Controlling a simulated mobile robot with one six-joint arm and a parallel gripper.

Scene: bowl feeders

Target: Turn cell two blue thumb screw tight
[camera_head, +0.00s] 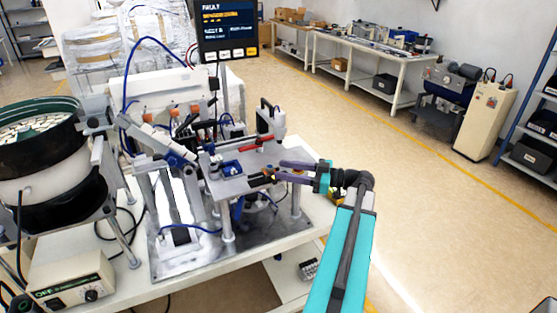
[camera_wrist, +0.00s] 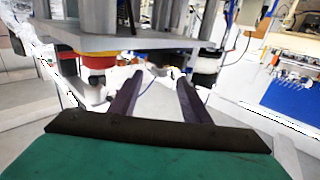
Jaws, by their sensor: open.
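My gripper (camera_head: 279,171) is at the right edge of the fixture's metal top plate (camera_head: 235,184). Its two dark fingers are apart, with nothing seen held between them. In the wrist view the fingers (camera_wrist: 160,85) point forward under the edge of a grey plate (camera_wrist: 130,42). A small blue block (camera_head: 231,167) sits on the top plate. I cannot clearly pick out the blue thumb screw in either view.
A bowl feeder (camera_head: 45,165) and its control box (camera_head: 70,283) stand at the left. A dark screen (camera_head: 228,28) reads FAULT above the fixture. Posts, brackets and blue tubing crowd the fixture.

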